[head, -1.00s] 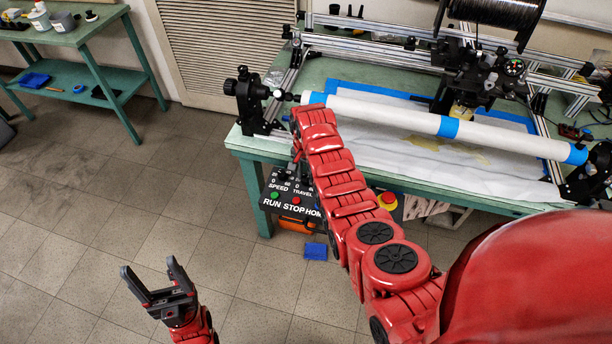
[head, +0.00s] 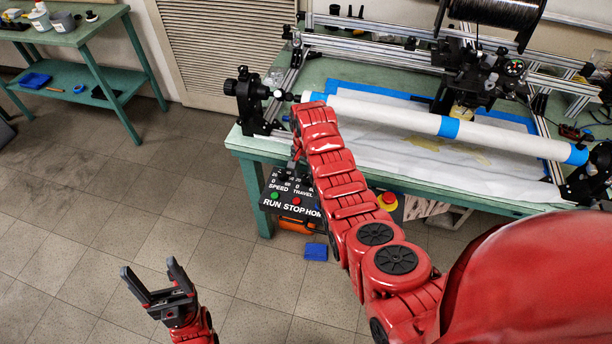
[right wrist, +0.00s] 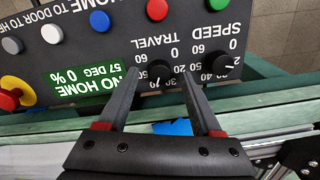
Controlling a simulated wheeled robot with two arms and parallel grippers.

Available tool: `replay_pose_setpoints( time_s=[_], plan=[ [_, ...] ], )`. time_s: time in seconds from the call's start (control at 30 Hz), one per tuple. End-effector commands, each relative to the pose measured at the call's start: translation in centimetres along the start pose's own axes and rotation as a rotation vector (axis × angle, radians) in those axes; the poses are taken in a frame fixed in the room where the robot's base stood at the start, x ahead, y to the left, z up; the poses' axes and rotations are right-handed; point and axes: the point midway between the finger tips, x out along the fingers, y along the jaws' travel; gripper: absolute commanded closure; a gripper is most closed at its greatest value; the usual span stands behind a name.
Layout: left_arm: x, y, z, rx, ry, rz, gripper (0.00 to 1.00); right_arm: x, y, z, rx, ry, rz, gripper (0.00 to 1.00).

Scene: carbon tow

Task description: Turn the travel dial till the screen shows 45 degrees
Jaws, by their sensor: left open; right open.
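The control panel (head: 272,205) hangs at the table's front edge, partly behind my right arm. In the right wrist view it appears upside down. The black travel dial (right wrist: 158,72) sits between the spread fingertips of my right gripper (right wrist: 160,68); a gap shows on both sides, and I cannot tell how deep the fingers reach around it. The green screen (right wrist: 85,82) reads NO HOME, 57 DEG, 0 %. The speed dial (right wrist: 226,67) is just beyond the right-hand finger. My left gripper (head: 148,266) is open and empty over the floor.
The panel also carries a red button (right wrist: 157,9), a green button (right wrist: 217,3) and a white button (right wrist: 52,34). A red stop button (right wrist: 9,98) on yellow is at its left end. The winding machine with a white tube (head: 400,120) stands on the green table.

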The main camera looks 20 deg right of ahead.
Motion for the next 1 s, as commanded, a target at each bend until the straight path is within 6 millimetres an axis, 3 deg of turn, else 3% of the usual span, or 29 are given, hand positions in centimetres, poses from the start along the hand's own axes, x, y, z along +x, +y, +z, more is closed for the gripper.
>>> replay_pose_setpoints(
  time_s=[0.13, 0.27, 0.3, 0.37, 0.4, 0.6, 0.8, 1.0],
  plan=[
    [-0.6, 0.0, 0.1, 0.0, 0.0, 0.0, 0.28, -1.9, -0.1, -0.1, 0.0, 0.005, -0.004, 0.34],
    [-1.5, 0.1, 0.3, 0.0, 0.0, 0.0, 0.28, -5.1, -0.1, -0.1, 0.0, 0.006, -0.005, 0.34],
    [-0.2, 0.0, 0.0, 0.0, -0.001, 0.0, 0.28, -7.1, -0.1, -0.1, 0.0, 0.006, -0.004, 0.34],
    [0.4, 0.0, -0.1, 0.0, 0.0, 0.0, 0.28, -8.8, -0.1, -0.1, 0.0, 0.006, -0.004, 0.34],
    [1.9, -0.1, -0.3, 0.0, 0.0, 0.0, 0.28, -10.2, -0.1, 0.1, -0.002, 0.001, 0.0, 0.34],
    [5.4, -0.3, -0.9, 0.0, 0.0, 0.0, 0.28, -14.0, 0.0, 0.1, 0.0, 0.001, 0.001, 0.34],
    [7.0, -0.3, -1.2, 0.0, 0.0, 0.0, 0.28, -16.1, -0.1, 0.1, -0.002, -0.001, 0.001, 0.34],
    [7.2, -0.4, -1.2, 0.0, 0.0, 0.0, 0.28, -16.6, 0.0, 0.1, -0.001, -0.001, 0.001, 0.34]
  ],
)
